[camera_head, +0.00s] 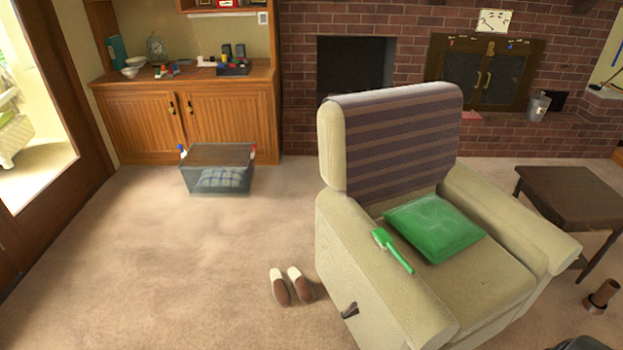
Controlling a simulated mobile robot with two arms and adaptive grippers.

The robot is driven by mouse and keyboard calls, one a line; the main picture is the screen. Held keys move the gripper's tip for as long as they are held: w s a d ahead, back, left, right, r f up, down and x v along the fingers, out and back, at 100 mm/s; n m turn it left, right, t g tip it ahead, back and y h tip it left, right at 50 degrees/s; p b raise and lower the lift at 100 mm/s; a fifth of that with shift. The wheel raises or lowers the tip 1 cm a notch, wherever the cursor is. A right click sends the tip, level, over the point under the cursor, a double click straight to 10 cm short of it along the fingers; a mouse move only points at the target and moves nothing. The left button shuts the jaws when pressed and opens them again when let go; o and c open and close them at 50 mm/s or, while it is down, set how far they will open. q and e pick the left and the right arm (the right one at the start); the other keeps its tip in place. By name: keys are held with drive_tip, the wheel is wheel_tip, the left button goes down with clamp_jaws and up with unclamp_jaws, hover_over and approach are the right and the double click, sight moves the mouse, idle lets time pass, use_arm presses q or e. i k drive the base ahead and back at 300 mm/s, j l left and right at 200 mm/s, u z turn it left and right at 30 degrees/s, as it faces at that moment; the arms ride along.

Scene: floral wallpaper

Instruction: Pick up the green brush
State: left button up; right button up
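A green brush (393,251) lies on the left armrest of a cream armchair (365,282). Its wide head points to the back left and its thin handle to the front right. A green cushion (435,227) rests on the seat just to the right of the brush. Neither of my grippers can be made out in the head view. A dark shape at the bottom right edge is too cut off to identify.
Brown and white slippers (292,286) lie on the carpet left of the armchair. A clear storage box (218,170) stands before the wooden cabinet (190,118). A dark side table (572,197) is at the right. The carpet at the left is clear.

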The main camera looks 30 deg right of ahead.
sight(384, 241)
drive_tip(key=z, duration=1.2)
